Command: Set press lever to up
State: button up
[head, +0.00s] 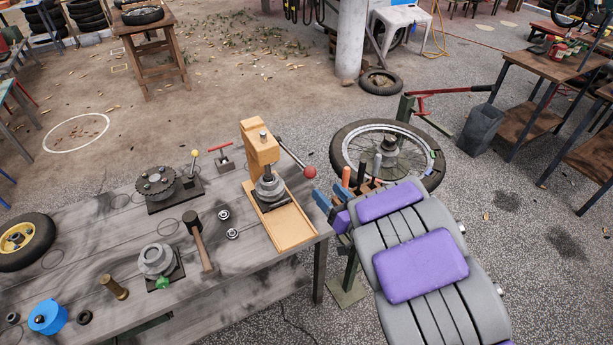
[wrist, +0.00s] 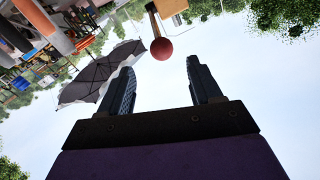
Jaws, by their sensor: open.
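The press (head: 262,150) is a tan upright column on a tan base at the right end of the workbench. Its lever (head: 293,156) slopes from the column's top down to the right and ends in a red ball knob (head: 309,171). My gripper (head: 331,198) is just below and right of the knob, apart from it in the head view. In the wrist view my gripper (wrist: 161,66) has its two dark fingers spread with nothing between them. The red knob (wrist: 162,48) shows beyond the tips, between the finger lines. Part of the lever shows above it.
The workbench (head: 110,225) holds a mallet (head: 199,240), a gear unit (head: 158,182), a small red-handled clamp (head: 222,155) and a blue part (head: 47,317). A spoked wheel (head: 350,150) on a stand and several upright tool handles (head: 362,170) are close to my gripper.

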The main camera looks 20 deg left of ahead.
aim_at(305, 167)
jog(key=b+x, duration=0.2)
jog(key=x, duration=1)
jog(key=shift+s+f, duration=0.1)
jog(key=shift+d, duration=0.15)
jog(key=shift+c, duration=1.3)
grip_shut()
